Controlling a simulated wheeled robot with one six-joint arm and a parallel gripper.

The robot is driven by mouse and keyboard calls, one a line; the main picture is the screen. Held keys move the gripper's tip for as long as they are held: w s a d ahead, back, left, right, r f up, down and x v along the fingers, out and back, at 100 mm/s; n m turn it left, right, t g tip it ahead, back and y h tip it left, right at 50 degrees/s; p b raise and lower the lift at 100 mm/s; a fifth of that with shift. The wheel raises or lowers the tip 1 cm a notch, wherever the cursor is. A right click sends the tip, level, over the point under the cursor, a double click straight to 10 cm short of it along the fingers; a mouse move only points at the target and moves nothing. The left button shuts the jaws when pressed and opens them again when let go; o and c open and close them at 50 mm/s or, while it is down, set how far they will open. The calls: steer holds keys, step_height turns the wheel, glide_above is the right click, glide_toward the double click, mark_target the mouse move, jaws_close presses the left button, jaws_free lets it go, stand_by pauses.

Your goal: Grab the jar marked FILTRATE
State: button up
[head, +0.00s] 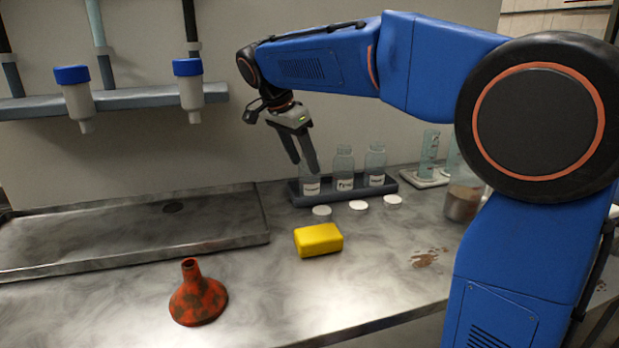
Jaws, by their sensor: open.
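Three clear glass jars with white labels stand upright in a dark rack (408,183) at the back of the bench: the left jar (312,188), the middle jar (344,168) and the right jar (376,163). The label print is too small to read, so I cannot tell which one is marked FILTRATE. My gripper (306,167) is open, fingers pointing down, with nothing visible between them. Its fingertips overlap the upper part of the left jar in the picture and partly hide it. I cannot tell whether they touch it.
Three white lids (358,205) lie before the rack. A yellow block (318,240) and a red funnel (197,295) stand nearer. A shallow metal tray (255,240) fills the left. A beaker of brown matter (462,203) and a brown spill (426,258) are at right.

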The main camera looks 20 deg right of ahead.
mark_target(310, 175)
steer(key=shift+x, duration=2.85)
steer(key=shift+d, duration=0.1)
steer(key=c, duration=0.8)
